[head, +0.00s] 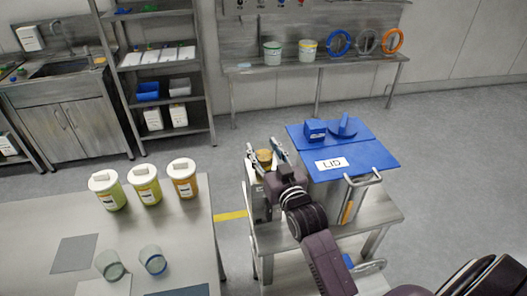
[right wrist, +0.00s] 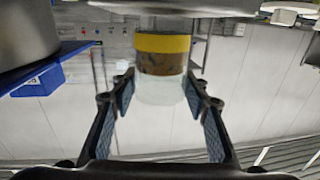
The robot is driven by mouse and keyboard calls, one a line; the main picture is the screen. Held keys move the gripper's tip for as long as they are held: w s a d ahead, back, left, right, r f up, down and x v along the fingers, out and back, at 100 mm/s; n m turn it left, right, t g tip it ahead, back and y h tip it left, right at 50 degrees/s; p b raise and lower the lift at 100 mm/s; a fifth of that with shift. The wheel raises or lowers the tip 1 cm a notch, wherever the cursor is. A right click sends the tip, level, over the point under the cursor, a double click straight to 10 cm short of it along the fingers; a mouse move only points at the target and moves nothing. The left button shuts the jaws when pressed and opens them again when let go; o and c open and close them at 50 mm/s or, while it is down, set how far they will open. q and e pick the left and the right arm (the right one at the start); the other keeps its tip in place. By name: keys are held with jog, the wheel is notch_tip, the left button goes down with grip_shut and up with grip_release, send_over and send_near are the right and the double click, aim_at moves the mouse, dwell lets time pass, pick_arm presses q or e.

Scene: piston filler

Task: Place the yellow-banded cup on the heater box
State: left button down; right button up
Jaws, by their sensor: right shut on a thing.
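The yellow-banded cup (head: 264,156) is between the fingers of my right gripper (head: 266,153) in the head view. In the right wrist view the cup (right wrist: 162,44) shows a yellow band, brown contents and a clear end. The right gripper (right wrist: 160,88) is shut on it, one finger at each side. The heater box (head: 259,203), a pale box with a dark front part, is below the cup at the left end of the steel cart. My gripper partly hides it, and I cannot tell whether the cup touches it. My left gripper is not in view.
A blue lid cover marked LID (head: 376,158) lies on the machine right of my gripper. The left table (head: 30,230) bears several tubs and two empty cups (head: 110,265). A floor gap with a yellow stripe (head: 230,216) separates table and cart.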

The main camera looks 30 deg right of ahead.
jog(key=shift+f, duration=0.5)
jog(key=shift+f, duration=0.1)
jog(key=o, duration=1.1)
jog(key=shift+o, duration=0.2)
jog(key=shift+s, duration=0.1)
jog(key=shift+s, duration=0.4)
jog(key=s+a+b, duration=0.1)
jog(key=s+b, duration=0.1)
jog(key=s, duration=0.9)
jog(key=shift+a+b, duration=0.2)
jog(key=shift+b, duration=0.15)
